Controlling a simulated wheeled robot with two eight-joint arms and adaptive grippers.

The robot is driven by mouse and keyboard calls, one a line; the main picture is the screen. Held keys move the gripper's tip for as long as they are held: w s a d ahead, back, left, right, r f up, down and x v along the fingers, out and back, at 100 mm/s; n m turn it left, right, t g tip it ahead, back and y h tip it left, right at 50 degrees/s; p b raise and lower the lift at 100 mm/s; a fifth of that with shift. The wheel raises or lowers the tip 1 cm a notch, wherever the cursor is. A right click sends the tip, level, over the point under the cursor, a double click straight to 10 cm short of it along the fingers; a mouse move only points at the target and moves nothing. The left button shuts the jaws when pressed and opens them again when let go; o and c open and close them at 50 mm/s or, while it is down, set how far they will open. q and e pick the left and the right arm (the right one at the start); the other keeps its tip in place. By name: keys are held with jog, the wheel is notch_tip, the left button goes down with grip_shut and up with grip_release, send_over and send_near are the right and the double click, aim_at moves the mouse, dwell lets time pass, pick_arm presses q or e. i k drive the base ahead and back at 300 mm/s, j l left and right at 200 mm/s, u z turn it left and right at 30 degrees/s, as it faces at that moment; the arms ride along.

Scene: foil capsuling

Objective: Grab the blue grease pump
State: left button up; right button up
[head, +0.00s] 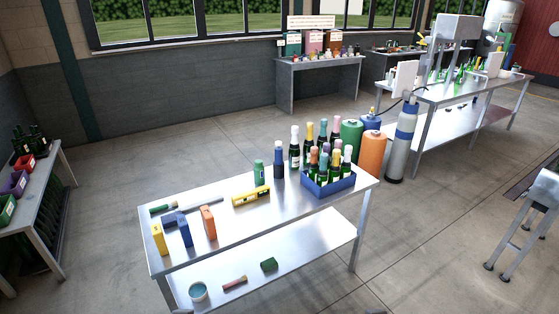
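No object is clearly recognisable as a blue grease pump at this size. A blue upright bottle-shaped object (278,162) stands on the near metal table, beside a shorter green one (258,172). A blue block-shaped item (185,230) stands near the table's left end, with a darker blue item (171,219) behind it. Neither of my grippers is in view.
The near table (230,229) also holds yellow (159,239) and orange (208,222) blocks, a yellow level (251,196) and a blue crate (327,185) of bottles. Gas cylinders (401,145) stand behind its right end. Open floor lies left of it.

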aim_at(278, 152)
jog(key=i+l+u, duration=0.25)
jog(key=i+l, duration=0.25)
jog(key=l, duration=0.2)
jog(key=i+l+u, duration=0.25)
jog(key=i+l, duration=0.2)
jog(key=l, duration=0.3)
